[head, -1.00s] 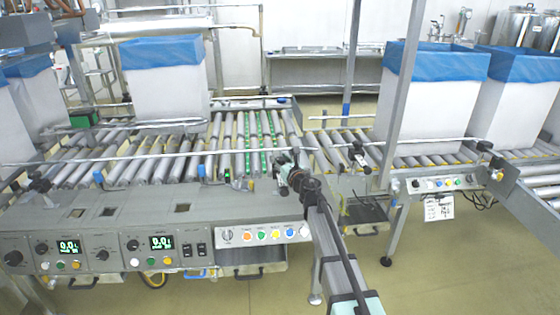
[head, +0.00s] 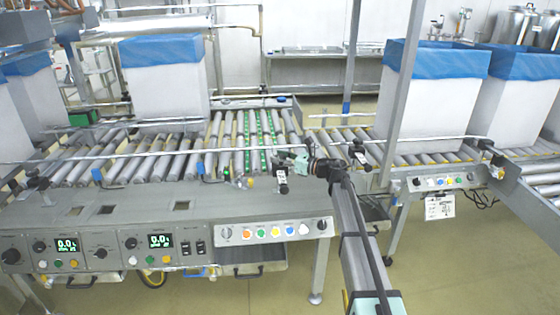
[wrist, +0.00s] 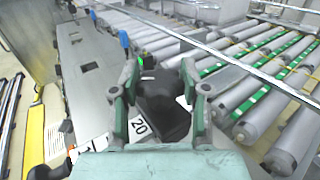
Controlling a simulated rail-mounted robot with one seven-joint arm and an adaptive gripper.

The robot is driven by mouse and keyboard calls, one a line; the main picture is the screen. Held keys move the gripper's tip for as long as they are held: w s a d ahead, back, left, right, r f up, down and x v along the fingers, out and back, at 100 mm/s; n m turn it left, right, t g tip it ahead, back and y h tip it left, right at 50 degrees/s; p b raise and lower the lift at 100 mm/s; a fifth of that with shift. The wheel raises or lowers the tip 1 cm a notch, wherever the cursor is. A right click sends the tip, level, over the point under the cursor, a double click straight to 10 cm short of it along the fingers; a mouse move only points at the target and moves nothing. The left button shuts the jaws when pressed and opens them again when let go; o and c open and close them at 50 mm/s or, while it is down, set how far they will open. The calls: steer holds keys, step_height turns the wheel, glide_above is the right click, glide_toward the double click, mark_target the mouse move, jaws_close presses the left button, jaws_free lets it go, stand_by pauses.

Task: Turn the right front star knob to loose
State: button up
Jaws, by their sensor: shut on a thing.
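In the wrist view a black star knob (wrist: 162,98) sits between the two greenish fingers of my gripper (wrist: 160,92). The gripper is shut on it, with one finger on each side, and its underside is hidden. A white scale plate marked 20 (wrist: 139,127) lies beside the knob. In the head view my gripper (head: 290,158) is at the front rail near the right end of the control console. It covers part of the knob there, and the knob's turn angle cannot be read.
The grey console (head: 150,208) carries displays, knobs and coloured buttons below the gripper. The guide rail (head: 150,153) runs beside the rollers (head: 235,145). A blue-lined box (head: 165,85) stands on the conveyor at the left. A metal post (head: 403,90) rises right of my arm.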

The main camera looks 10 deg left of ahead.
steer(key=n+g, duration=0.1)
steer(key=g, duration=0.1)
steer(key=n+g+y+b, duration=0.1)
steer(key=g, duration=0.1)
steer(key=n+g+b, duration=0.1)
steer(key=n+g, duration=0.1)
steer(key=shift+w+f, duration=0.1)
steer(key=shift+w, duration=0.15)
steer(key=shift+s+n+g+b, duration=0.1)
steer(key=shift+n+g+b, duration=0.5)
steer(key=shift+g, duration=0.4)
steer(key=shift+s+g, duration=0.1)
steer(key=shift+g, duration=0.2)
steer(key=shift+a, duration=0.1)
steer(key=o, duration=1.2)
steer(key=shift+c, duration=0.2)
steer(key=w+d, duration=0.1)
steer(key=d, duration=1.1)
